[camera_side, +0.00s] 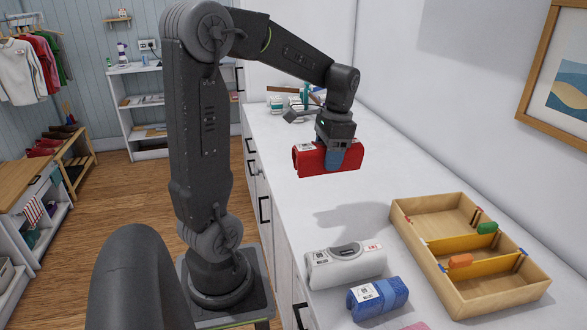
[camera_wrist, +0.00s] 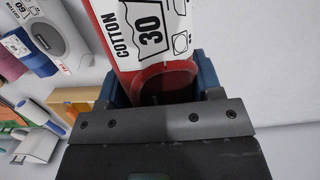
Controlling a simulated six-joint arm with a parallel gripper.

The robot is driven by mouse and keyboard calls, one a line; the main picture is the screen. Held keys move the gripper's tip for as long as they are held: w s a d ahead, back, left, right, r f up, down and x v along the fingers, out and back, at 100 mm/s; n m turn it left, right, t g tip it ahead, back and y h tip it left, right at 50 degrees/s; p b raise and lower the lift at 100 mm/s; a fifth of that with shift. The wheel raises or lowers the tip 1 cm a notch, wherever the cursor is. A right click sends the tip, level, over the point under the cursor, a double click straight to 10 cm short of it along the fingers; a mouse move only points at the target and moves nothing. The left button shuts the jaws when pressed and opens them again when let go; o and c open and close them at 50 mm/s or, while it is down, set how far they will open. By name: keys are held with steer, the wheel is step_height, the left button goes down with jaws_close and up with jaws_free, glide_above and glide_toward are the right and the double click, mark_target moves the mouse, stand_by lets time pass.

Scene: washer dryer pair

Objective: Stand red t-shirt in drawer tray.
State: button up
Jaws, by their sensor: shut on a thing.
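The red t-shirt (camera_side: 309,161) is a rolled bundle with a white label, held level above the white counter. My gripper (camera_side: 335,158) points down and is shut around the middle of the roll. In the wrist view the red roll (camera_wrist: 168,80) sits between the blue finger pads, its label reading "COTTON 30" facing the camera. The wooden drawer tray (camera_side: 453,288) lies on the counter at the right, lower than the roll and apart from it. Yellow dividers split it into compartments; an orange tab and a green tab sit on them. The compartments look empty of clothes.
A white rolled bundle (camera_side: 345,266) and a blue rolled bundle (camera_side: 377,299) lie left of the tray. A pink item (camera_side: 413,326) is cut off at the bottom edge. Small items (camera_side: 290,101) stand at the counter's far end. The counter between my gripper and the tray is clear.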

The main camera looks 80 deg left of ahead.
mark_target(362, 163)
steer(key=w, duration=0.2)
steer(key=w+d, duration=0.1)
steer(key=w, duration=0.5)
steer(key=shift+w+d+f, duration=0.15)
steer(key=shift+w+d, duration=0.05)
steer(key=shift+d, duration=0.15)
steer(key=w+d+f+m, duration=0.1)
steer(key=w+d+f, duration=0.2)
steer(key=w+d, duration=0.45)
steer(key=w+d+f, duration=0.2)
steer(key=w+d, duration=0.4)
steer(key=w, duration=0.3)
steer(key=shift+a+f, duration=0.15)
steer(key=shift+f, duration=1.5)
steer(key=shift+a+f, duration=0.1)
steer(key=shift+f, duration=1.55)
steer(key=o, duration=1.1)
